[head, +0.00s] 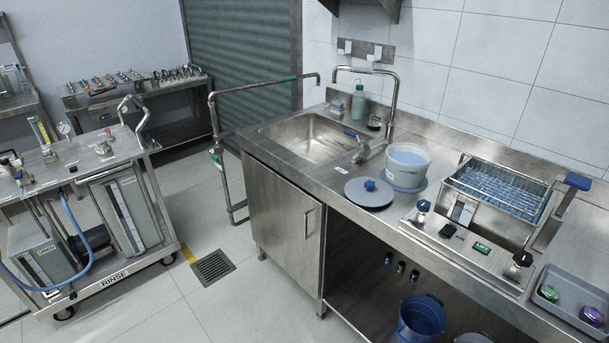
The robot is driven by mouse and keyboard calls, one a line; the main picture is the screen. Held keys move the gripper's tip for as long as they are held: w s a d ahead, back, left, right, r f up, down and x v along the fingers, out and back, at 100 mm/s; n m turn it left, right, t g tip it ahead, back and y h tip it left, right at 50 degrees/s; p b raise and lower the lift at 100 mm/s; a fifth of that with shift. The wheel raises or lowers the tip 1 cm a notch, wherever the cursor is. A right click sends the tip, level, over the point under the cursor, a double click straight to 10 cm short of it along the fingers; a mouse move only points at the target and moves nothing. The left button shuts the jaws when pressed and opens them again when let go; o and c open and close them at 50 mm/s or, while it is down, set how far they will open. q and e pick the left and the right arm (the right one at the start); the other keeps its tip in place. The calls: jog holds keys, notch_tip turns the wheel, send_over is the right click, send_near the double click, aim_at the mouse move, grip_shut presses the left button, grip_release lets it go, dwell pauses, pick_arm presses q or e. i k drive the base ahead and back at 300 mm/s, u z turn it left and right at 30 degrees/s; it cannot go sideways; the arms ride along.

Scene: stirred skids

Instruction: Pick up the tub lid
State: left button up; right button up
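The tub lid (358,195) is a flat round grey-blue disc with a dark blue knob (370,185) on top. It lies flat, knob up, on the steel counter, close to the front edge and right of the sink. The tub (407,167) is a pale translucent round container, open at the top with a light rim. It stands upright just behind and right of the lid, on a blue round base or mat. Neither of my grippers is in view, and nothing is holding the lid.
A steel sink (312,136) with a tall tap (391,95) lies left of the lid. A wire rack (499,189) and a control panel (465,246) are to the right. A grey tray (570,301) sits at far right. A blue bucket (420,318) stands below. A wheeled cart (90,157) stands left; the floor between is open.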

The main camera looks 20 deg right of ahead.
aim_at(367, 192)
jog(key=z, duration=0.05)
jog(key=i, duration=1.05)
jog(key=z, duration=0.5)
